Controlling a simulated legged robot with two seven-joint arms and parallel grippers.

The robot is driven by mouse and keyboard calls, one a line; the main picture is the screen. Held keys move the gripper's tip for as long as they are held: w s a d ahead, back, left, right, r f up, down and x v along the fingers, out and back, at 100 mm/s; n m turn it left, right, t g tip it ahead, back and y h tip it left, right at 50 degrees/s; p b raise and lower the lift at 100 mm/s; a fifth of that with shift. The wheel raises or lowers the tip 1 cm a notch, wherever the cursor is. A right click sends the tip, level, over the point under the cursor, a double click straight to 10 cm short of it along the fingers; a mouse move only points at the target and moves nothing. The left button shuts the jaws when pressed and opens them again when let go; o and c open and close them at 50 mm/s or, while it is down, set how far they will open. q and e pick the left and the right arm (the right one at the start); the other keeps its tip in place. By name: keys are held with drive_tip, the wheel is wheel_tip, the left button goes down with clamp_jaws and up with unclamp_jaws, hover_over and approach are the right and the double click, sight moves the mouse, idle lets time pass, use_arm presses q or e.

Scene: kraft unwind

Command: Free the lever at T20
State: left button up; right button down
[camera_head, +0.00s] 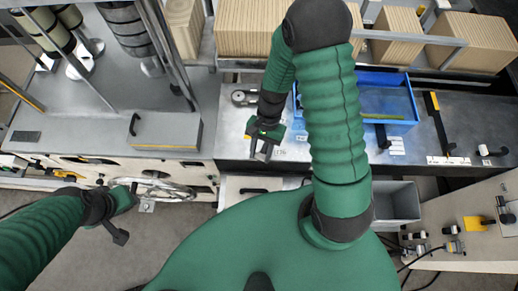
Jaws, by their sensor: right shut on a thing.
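My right gripper (260,153) reaches down to the grey bench top near its front edge, beside a small label too small to read. Its jaws are shut on a small part, taken to be the lever, which the fingers and wrist mostly hide. My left gripper (127,212) hangs at the lower left, in front of the cabinet and close to a spoked handwheel (165,190). Its two fingers stand wide apart with nothing between them.
A blue tray (400,81) lies behind my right arm. A grey bin (396,200) stands below the bench.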

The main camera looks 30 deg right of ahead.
drive_tip(key=shift+w+d+r, duration=0.1)
drive_tip(key=shift+w+d, duration=0.1)
drive_tip(key=shift+w, duration=0.15)
drive_tip(key=c, duration=1.2)
unclamp_jaws()
drive_tip(key=shift+o, duration=1.4)
drive_tip(key=shift+d, duration=0.1)
drive_tip(key=shift+d+f, duration=0.15)
drive_tip(key=shift+f, duration=0.05)
drive_tip(key=shift+w+d+r, duration=0.1)
drive_tip(key=shift+r, duration=0.4)
use_arm(q)
drive_tip(key=f+b, duration=0.3)
drive_tip(key=shift+w+d+f, duration=0.15)
drive_tip(key=shift+d, duration=0.25)
use_arm(e)
drive_tip(key=v, duration=1.6)
drive_tip(key=shift+d, duration=0.2)
use_arm(q)
drive_tip(key=shift+a, duration=0.15)
use_arm(e)
drive_tip(key=shift+a+f, duration=0.1)
drive_tip(key=shift+a, duration=0.05)
